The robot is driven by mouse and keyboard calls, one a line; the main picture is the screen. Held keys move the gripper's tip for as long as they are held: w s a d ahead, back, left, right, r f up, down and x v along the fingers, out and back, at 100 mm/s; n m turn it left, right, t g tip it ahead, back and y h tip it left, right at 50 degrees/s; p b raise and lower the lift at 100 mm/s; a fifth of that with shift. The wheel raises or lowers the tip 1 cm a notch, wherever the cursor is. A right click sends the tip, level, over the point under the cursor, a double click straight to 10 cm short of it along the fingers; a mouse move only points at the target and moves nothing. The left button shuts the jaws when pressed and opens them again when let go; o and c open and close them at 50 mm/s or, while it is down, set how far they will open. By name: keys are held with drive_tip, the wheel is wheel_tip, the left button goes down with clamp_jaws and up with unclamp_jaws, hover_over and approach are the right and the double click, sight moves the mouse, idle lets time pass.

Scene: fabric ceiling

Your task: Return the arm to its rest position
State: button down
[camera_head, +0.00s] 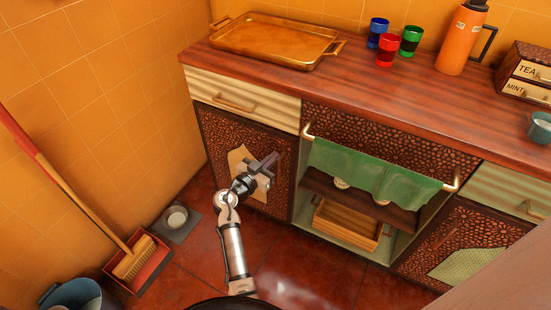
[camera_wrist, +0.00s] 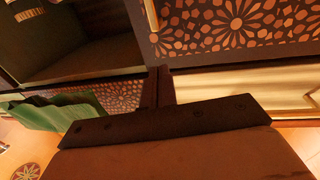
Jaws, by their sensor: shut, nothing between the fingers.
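My gripper (camera_head: 268,163) is in front of the left lower cabinet door (camera_head: 221,128) in the head view, low in front of the counter. It is shut and empty. My arm reaches up to it from the bottom of the picture. I cannot tell whether the fingertips touch the door, and the gripper hides part of it. In the wrist view, a dark bar and a brown block fill the lower middle, and a patterned panel (camera_wrist: 235,30) and a pale drawer front (camera_wrist: 230,90) lie beyond.
A counter (camera_head: 400,100) holds a brass tray (camera_head: 270,40), several coloured cups and an orange flask (camera_head: 461,40). A green towel (camera_head: 375,172) hangs on a rail over an open shelf with a wooden crate (camera_head: 345,226). A broom (camera_head: 75,185), dustpan (camera_head: 150,262), bowl (camera_head: 176,219) and bucket (camera_head: 75,296) stand left.

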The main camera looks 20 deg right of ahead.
drive_tip(key=s+b+v, duration=0.1)
drive_tip(key=v, duration=0.7)
drive_tip(key=shift+d+f, duration=0.2)
